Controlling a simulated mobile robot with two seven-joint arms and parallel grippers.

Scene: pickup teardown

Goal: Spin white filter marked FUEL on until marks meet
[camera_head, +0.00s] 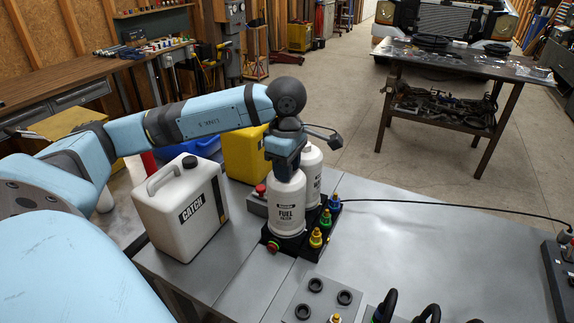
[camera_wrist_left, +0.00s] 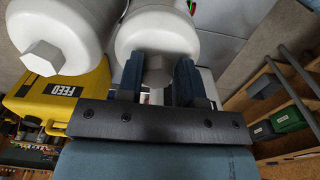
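The white filter marked FUEL (camera_head: 286,218) stands upright on a black base block (camera_head: 310,245) on the grey bench in the head view. My left gripper (camera_head: 286,172) points down on its top. In the left wrist view, the two fingers (camera_wrist_left: 158,82) sit on either side of the grey hex on top of the white filter (camera_wrist_left: 158,30) and appear closed on it. A second white filter (camera_head: 312,165) stands just behind, its label partly hidden. Any alignment marks on the filter and base are too small or hidden to tell. My right gripper is not in view.
A white CATCH jug (camera_head: 180,215) stands left of the filters, and a yellow container (camera_head: 243,152) behind. Yellow, green and blue fittings (camera_head: 316,238) and a red-green knob (camera_head: 273,246) crowd the base. A black cable (camera_head: 450,202) runs right. The bench's right-middle is clear.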

